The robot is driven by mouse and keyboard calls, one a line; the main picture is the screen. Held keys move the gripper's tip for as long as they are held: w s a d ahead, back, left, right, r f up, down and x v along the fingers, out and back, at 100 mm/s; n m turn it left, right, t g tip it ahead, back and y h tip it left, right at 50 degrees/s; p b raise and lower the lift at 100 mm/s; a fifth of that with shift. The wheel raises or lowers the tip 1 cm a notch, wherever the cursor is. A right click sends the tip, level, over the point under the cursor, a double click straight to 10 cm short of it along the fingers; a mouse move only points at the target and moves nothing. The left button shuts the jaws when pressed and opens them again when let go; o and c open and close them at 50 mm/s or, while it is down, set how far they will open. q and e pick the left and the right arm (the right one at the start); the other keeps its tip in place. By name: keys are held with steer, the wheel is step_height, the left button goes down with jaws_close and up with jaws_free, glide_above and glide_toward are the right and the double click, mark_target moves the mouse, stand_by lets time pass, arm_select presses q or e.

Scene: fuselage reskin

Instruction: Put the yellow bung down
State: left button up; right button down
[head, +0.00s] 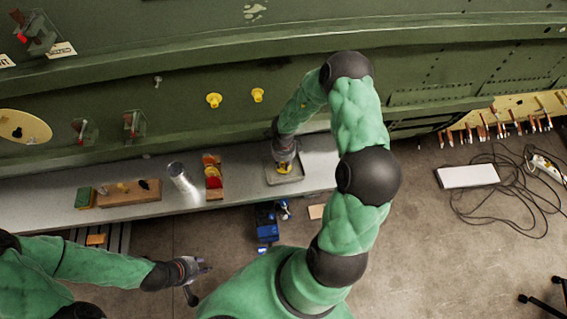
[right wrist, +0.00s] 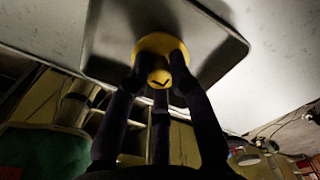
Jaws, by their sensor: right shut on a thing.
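The yellow bung (right wrist: 160,62) is between the fingers of my right gripper (right wrist: 160,85) in the right wrist view, over the grey tray (right wrist: 100,35). In the head view my right gripper (head: 284,165) is shut on the bung at the tray (head: 271,178) on the metal bench, and the fingers largely hide the bung. I cannot tell whether the bung touches the tray floor. My left gripper (head: 194,271) is away from the bench at the lower left, with its fingers apart and nothing between them.
Two yellow bungs (head: 235,98) sit in the green fuselage skin above the bench. On the bench (head: 240,177) stand a metal cylinder (head: 183,178), a wooden block with red and yellow pieces (head: 213,178), a wooden board (head: 130,194) and a green-yellow sponge (head: 85,197). Blue items (head: 267,224) lie below.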

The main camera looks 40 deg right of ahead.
steer(key=c, duration=1.1)
jaws_free()
step_height(320, 180, up, 12)
steer(key=shift+p, duration=0.85)
